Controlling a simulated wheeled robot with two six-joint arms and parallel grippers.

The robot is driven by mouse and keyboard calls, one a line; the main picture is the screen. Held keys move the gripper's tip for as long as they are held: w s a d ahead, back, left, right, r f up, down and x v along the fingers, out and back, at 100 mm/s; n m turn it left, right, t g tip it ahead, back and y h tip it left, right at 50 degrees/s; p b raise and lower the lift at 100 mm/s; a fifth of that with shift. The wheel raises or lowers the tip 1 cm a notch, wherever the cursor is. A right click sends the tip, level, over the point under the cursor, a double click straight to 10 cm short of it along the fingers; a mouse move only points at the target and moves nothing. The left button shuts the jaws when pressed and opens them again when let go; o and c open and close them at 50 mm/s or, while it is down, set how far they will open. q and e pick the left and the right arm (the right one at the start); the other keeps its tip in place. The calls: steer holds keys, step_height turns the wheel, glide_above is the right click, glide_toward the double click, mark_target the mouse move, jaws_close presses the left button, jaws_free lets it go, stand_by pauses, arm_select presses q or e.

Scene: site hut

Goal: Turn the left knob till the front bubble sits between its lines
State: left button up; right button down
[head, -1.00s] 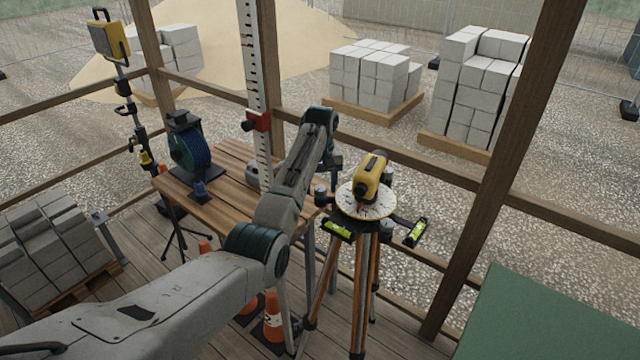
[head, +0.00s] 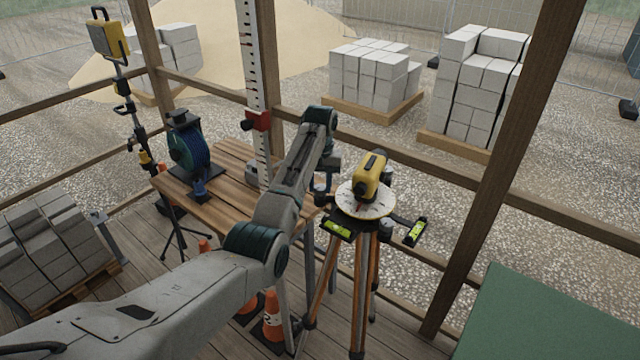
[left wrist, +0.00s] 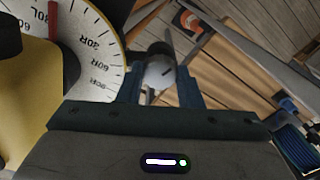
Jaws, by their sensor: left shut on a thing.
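A yellow level instrument (head: 369,177) sits on a round white dial plate (head: 381,208) on a wooden tripod. The front vial (head: 338,229), bright green, is at the plate's near edge; its bubble is too small to place against its lines. A second green vial (head: 416,231) sits to the right. My left gripper (head: 321,196) is at the left side of the plate. In the left wrist view, its two fingers (left wrist: 160,88) are shut on the left knob (left wrist: 160,73), a round grey knob with a dark mark. My right gripper is out of view.
A wooden table (head: 228,208) with a blue reel (head: 188,150) and a measuring staff (head: 256,100) stands left of the tripod. Orange cones (head: 273,318) are below. A green surface (head: 550,315) is at lower right. Wooden posts and rails enclose the hut.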

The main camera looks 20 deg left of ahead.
mark_target(320, 187)
arm_select(q)
steer(key=m, duration=0.4)
steer(key=shift+m, duration=2.2)
steer(key=o, duration=1)
steer(key=shift+r, duration=0.1)
step_height(320, 187, up, 10)
steer(key=shift+w+r, duration=0.1)
steer(key=shift+r, duration=0.15)
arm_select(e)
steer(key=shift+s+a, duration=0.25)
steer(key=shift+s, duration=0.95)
